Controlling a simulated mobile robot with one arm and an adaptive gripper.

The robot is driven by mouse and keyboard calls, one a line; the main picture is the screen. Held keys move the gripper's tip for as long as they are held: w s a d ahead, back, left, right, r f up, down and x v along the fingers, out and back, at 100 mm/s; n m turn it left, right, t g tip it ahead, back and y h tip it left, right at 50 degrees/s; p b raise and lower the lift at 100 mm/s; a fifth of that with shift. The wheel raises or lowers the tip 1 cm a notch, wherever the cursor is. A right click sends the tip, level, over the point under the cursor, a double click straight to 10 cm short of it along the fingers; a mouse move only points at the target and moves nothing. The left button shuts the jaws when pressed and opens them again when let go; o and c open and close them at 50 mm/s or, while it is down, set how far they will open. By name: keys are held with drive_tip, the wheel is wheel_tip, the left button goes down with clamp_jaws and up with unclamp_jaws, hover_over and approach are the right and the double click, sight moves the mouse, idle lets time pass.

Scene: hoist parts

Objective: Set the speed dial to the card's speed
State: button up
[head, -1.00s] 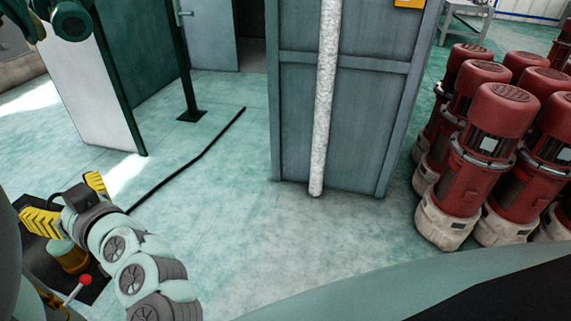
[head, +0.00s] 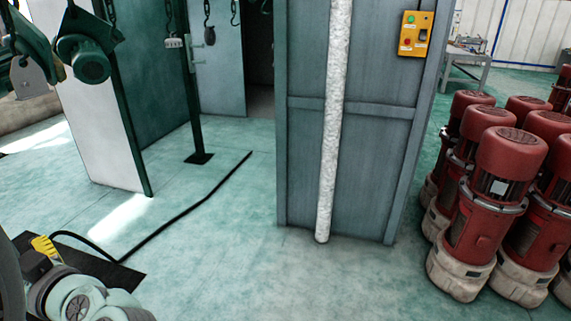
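A yellow control box (head: 415,33) is fixed high on the grey cabinet at the upper right. It has a green button, a red button and a dark part on its right side; I cannot make out which part is the speed dial or any setting. No speed card can be identified.
The grey cabinet (head: 365,160) with a white pipe (head: 333,130) stands in the middle. Red motors (head: 490,190) crowd the right. A black cable (head: 180,215) lies on the floor. Green hoists (head: 90,60) hang upper left. A table (head: 465,65) is behind. The floor before the cabinet is clear.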

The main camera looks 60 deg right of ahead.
drive_tip(key=shift+p+x, duration=2.25)
drive_tip(key=shift+x, duration=3.5)
drive_tip(key=shift+c, duration=0.3)
drive_tip(key=shift+f, duration=0.1)
drive_tip(key=c, duration=1.2)
